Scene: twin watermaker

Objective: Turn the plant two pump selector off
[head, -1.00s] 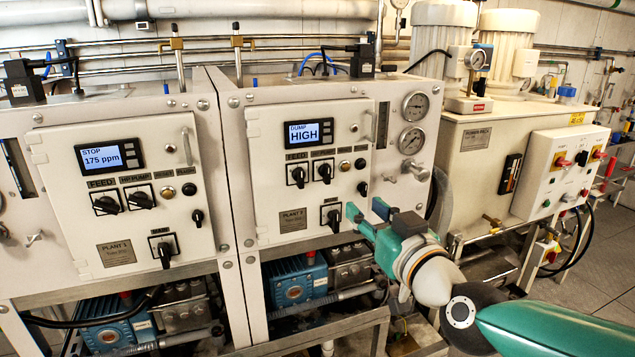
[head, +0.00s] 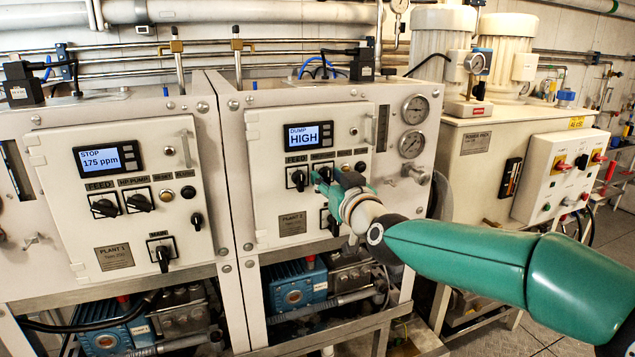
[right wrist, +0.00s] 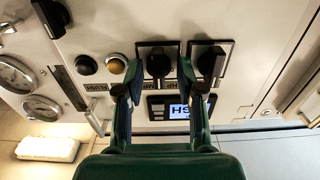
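The plant two panel (head: 262,150) carries a black feed selector (head: 298,179) and, to its right, the pump selector, which my right gripper mostly hides in the head view. In the right wrist view, which shows the panel upside down, the pump selector (right wrist: 158,66) is a black knob on a square plate, and the feed selector (right wrist: 210,64) is to its right. My right gripper (head: 336,180) is open; its fingers (right wrist: 157,88) appear on either side of the pump selector's column, with no visible grip on it. Contact cannot be told. My left gripper is not in view.
The plant two display (head: 308,135) reads DUMP HIGH. The main selector (head: 331,219) sits below, partly behind my arm. Plant one's panel (head: 120,200) stands to the left, with its display at STOP 175 ppm. Gauges (head: 412,143) are to the right.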

